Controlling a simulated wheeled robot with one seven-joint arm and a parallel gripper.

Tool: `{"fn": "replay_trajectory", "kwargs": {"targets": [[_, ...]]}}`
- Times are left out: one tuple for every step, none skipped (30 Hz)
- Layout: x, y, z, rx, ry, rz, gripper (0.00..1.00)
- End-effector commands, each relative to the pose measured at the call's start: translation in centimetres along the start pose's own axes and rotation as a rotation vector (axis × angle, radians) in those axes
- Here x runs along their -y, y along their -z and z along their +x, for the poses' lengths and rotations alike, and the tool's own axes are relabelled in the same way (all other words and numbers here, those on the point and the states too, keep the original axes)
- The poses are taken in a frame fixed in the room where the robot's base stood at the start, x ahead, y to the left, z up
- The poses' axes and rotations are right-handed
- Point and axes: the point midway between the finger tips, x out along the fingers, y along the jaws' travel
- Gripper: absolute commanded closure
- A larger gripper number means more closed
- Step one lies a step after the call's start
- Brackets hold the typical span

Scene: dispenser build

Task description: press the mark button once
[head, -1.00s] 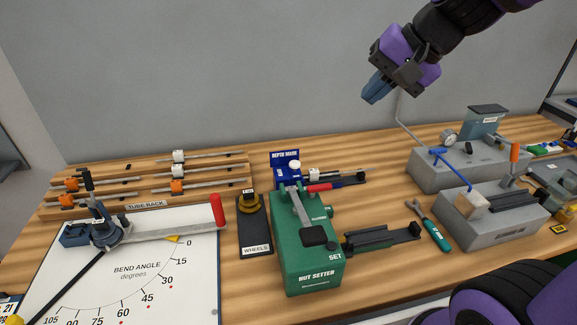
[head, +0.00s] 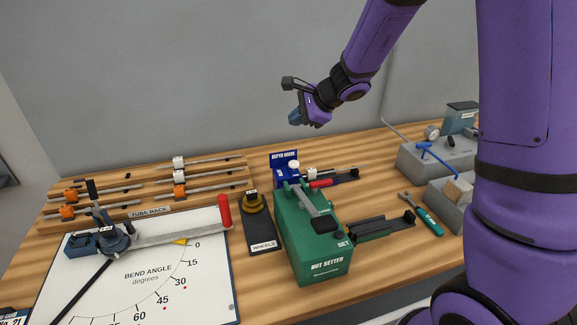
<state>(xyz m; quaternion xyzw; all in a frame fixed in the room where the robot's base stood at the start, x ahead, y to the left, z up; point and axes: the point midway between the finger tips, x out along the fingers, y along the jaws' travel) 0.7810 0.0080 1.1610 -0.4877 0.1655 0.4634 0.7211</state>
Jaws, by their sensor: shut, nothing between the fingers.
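The blue depth mark unit (head: 284,158) stands behind the green nut setter, with its label on an upright plate. A white round knob (head: 294,164), which looks like the mark button, sits on top of the unit. My gripper (head: 294,119) is shut and empty. It is in the air in front of the grey wall, above the depth mark unit in the picture and apart from it. A tube with a white collar (head: 311,172) lies in the unit's rail to the right.
The green nut setter (head: 318,256), with a red-handled lever, stands in front. The wheels holder (head: 262,236) and bend angle board (head: 205,284) are to the left, the tube rack (head: 148,209) behind. A green-handled wrench (head: 428,222) and grey blocks (head: 412,163) are to the right.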

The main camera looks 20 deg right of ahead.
Motion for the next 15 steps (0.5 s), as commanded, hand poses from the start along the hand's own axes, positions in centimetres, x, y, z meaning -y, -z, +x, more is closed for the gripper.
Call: {"fn": "replay_trajectory", "kwargs": {"targets": [[0.0,0.6,0.9,-0.009,0.002,0.031,1.00],[0.0,0.9,1.2,-0.014,0.004,0.048,1.00],[0.1,1.3,1.6,-0.019,0.009,0.066,1.00],[0.1,1.5,1.9,-0.022,0.011,0.078,1.00],[0.1,1.7,2.1,-0.025,0.013,0.089,1.00],[0.1,1.9,2.4,-0.028,0.015,0.099,1.00],[0.1,2.0,2.5,-0.030,0.017,0.105,1.00],[0.1,2.0,2.6,-0.031,0.018,0.110,1.00],[0.2,2.1,2.6,-0.032,0.019,0.114,1.00],[0.2,2.1,2.7,-0.033,0.019,0.115,1.00],[0.2,2.2,2.7,-0.033,0.020,0.116,1.00],[0.2,2.2,2.7,-0.033,0.020,0.116,1.00],[0.2,2.2,2.7,-0.033,0.020,0.116,1.00],[0.2,2.1,2.7,-0.033,0.020,0.116,1.00],[0.1,2.1,2.7,-0.033,0.019,0.116,1.00]]}}
